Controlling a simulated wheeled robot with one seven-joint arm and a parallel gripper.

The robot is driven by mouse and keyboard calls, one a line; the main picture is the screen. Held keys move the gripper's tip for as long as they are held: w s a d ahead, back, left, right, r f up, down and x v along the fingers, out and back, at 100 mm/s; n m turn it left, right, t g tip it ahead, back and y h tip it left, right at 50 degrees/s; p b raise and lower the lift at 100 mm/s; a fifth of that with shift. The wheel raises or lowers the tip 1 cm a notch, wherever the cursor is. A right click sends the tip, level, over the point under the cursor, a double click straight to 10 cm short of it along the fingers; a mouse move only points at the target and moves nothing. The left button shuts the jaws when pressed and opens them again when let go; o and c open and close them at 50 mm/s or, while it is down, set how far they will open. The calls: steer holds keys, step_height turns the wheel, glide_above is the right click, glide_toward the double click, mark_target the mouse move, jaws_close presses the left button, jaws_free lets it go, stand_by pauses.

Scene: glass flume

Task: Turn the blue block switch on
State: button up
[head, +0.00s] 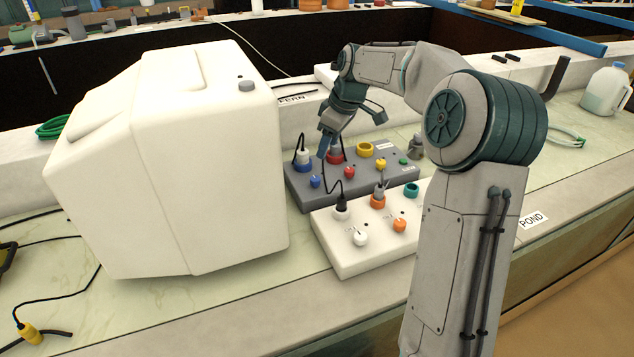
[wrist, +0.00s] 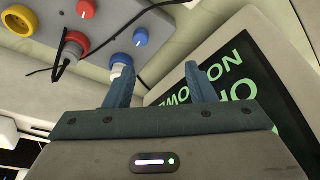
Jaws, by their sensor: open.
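The blue switch knob (head: 315,181) sits on the front of the grey block (head: 408,178), at its left end. My gripper (head: 351,131) is open, above the back of the grey block. In the wrist view the space between its fingers (wrist: 157,76) is empty.
A red knob (head: 349,172) and a yellow knob (head: 381,164) share the grey block. A white block (head: 350,265) with knobs and cables stands in front. A large white box (head: 190,170) stands close on the left. The wrist view shows a dark screen with green lettering (wrist: 233,85).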

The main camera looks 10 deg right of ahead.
mark_target(315, 178)
steer(key=shift+n+y, duration=0.4)
steer(key=shift+y, duration=0.1)
steer(key=w+f, duration=0.2)
steer(key=f, duration=0.3)
steer(key=w+a+f+b, duration=0.1)
steer(key=w+f, duration=0.1)
steer(key=f, duration=0.3)
steer(key=w+f, duration=0.2)
steer(key=f, duration=0.3)
steer(key=shift+w+a+b, duration=0.3)
steer(key=shift+a+b, duration=0.05)
steer(key=c, duration=1)
